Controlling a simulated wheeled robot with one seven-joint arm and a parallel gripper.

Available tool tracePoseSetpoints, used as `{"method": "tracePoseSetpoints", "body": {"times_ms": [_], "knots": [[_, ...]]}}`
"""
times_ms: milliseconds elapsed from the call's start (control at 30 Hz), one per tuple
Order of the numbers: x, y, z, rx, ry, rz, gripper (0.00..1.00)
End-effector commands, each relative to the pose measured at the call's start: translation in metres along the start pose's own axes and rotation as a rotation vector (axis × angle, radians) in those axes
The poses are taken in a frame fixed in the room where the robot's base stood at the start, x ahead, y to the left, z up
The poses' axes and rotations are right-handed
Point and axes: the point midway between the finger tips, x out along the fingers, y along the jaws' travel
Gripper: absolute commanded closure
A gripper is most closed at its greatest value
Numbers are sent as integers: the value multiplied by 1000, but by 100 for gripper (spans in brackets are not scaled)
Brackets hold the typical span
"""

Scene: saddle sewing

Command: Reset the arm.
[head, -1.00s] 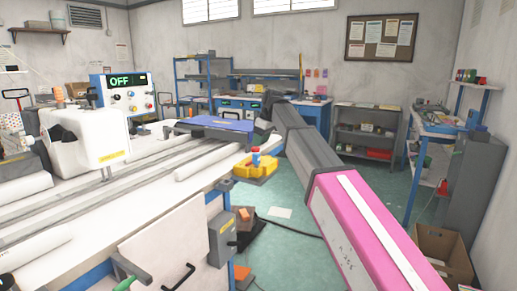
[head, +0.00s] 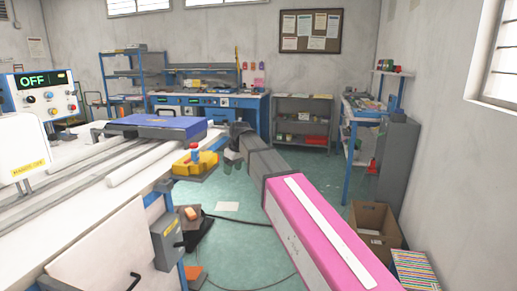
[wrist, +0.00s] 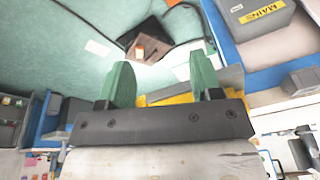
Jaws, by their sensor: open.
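My arm, with a pink and white link and dark grey links, reaches forward from the lower right in the head view. My gripper (wrist: 160,82) shows in the wrist view with two green fingers spread apart and nothing between them. In the head view its fingers are hard to make out at the far end of the arm.
The white work table (head: 60,205) with a control box reading OFF (head: 40,92) stands at left. A blue pad (head: 155,121) lies on it. A grey shelf (head: 302,104), side bench and cardboard box (head: 372,222) stand right. Green floor is open between.

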Motion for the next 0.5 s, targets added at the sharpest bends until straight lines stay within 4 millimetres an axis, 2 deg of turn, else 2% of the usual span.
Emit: {"method": "tracePoseSetpoints", "body": {"times_ms": [33,300,500], "knots": [[15,6,24,44,-11,4,41],[76,37,119,265,-53,37,41],[115,49,191,426,-82,62,41]]}}
